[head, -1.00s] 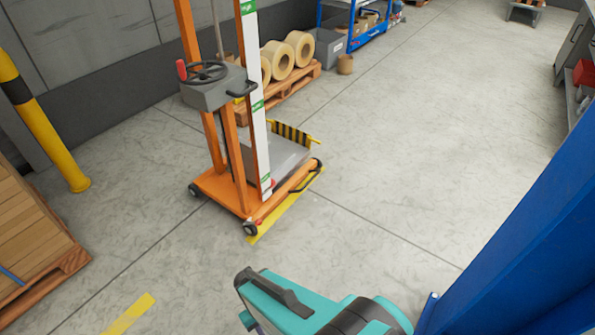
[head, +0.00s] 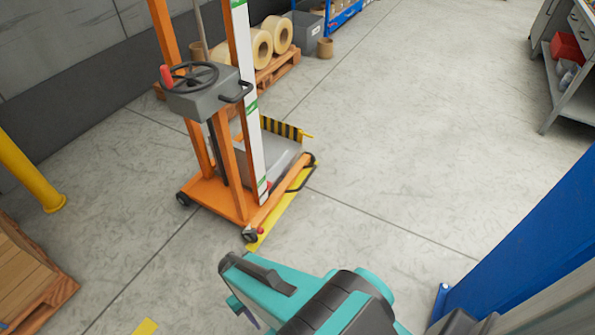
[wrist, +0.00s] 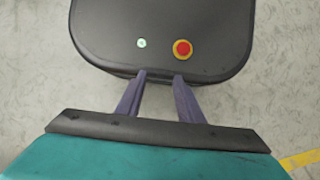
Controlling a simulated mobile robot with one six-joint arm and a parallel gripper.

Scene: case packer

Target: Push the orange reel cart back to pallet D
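The orange reel cart (head: 217,197) stands upright on the floor in the head view, left of centre. It has an orange frame, a grey box with a black handwheel (head: 195,77), a black handle (head: 237,92) and a low grey platform. A wooden pallet (head: 277,69) with tan reels (head: 262,46) stands behind it by the wall; no letter D is readable. My gripper is low in the head view, nearer than the cart and apart from it. In the wrist view my gripper (wrist: 160,77) has two purple fingers apart with nothing between them.
A yellow floor strip (head: 284,205) runs along the cart's right side. A blue upright (head: 535,245) is close at right, a grey bench (head: 566,85) beyond. The floor right of the cart is clear.

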